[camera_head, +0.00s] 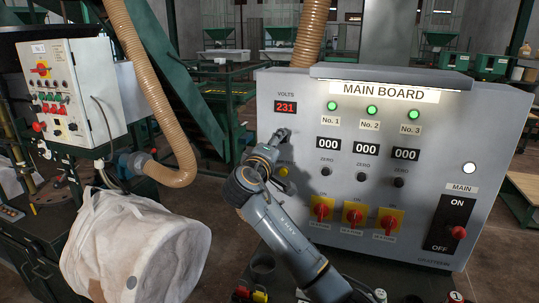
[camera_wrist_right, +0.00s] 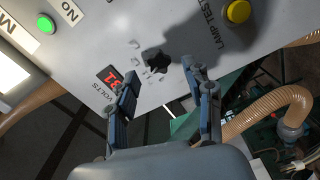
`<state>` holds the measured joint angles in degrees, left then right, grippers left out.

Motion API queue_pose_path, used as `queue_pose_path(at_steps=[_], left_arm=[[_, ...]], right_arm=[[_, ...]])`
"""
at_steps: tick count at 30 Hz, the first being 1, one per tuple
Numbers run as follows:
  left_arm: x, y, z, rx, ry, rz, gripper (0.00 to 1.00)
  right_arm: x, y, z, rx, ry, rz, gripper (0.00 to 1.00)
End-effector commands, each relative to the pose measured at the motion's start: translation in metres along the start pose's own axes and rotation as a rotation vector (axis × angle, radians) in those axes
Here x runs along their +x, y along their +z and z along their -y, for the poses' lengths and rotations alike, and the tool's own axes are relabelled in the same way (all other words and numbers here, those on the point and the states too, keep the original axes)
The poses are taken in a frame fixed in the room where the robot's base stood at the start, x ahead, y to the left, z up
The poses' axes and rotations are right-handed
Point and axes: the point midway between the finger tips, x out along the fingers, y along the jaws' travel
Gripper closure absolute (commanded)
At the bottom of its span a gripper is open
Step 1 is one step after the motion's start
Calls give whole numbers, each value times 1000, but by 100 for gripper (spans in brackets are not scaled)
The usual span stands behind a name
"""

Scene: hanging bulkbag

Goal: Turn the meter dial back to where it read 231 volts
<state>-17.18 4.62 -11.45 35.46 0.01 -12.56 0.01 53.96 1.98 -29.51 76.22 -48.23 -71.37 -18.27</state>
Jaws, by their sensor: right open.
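The volts display (camera_head: 286,107) on the main board reads 231 in red digits in the head view. It also shows in the wrist view (camera_wrist_right: 110,77), where my finger covers part of it. The meter dial (camera_wrist_right: 158,62) is a small black lobed knob on the grey panel, with pale marks beside it. My right gripper (camera_head: 279,137) is just in front of the panel, below the display. In the wrist view its open fingers (camera_wrist_right: 160,75) stand on either side of the dial, with gaps visible. In the head view the gripper largely hides the dial. My left gripper is not in view.
The main board (camera_head: 440,130) has three green lamps, three 000 counters, red switches (camera_head: 353,216) and a main switch (camera_head: 458,232). A yellow lamp-test button (camera_wrist_right: 237,11) is near the dial. A ribbed hose (camera_head: 150,90) and white bag (camera_head: 130,240) stand left.

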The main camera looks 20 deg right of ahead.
Motion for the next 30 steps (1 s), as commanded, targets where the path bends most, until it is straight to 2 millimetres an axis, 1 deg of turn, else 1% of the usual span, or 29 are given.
queue_pose_path(at_steps=[1, 6, 9, 12, 18, 30], left_arm=[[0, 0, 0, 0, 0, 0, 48], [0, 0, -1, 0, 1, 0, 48], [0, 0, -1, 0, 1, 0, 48], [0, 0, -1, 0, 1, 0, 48], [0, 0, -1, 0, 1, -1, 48], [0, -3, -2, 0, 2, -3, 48]], right_arm=[[-13, -1, 2, 1, -1, -4, 48], [-49, -1, 1, 2, -1, -3, 48], [-66, -1, 1, 1, -1, -3, 48], [-77, -1, 1, 0, -1, -2, 48], [-85, 0, 0, -1, 0, 0, 48], [-85, 0, 0, -1, 0, -1, 48]])
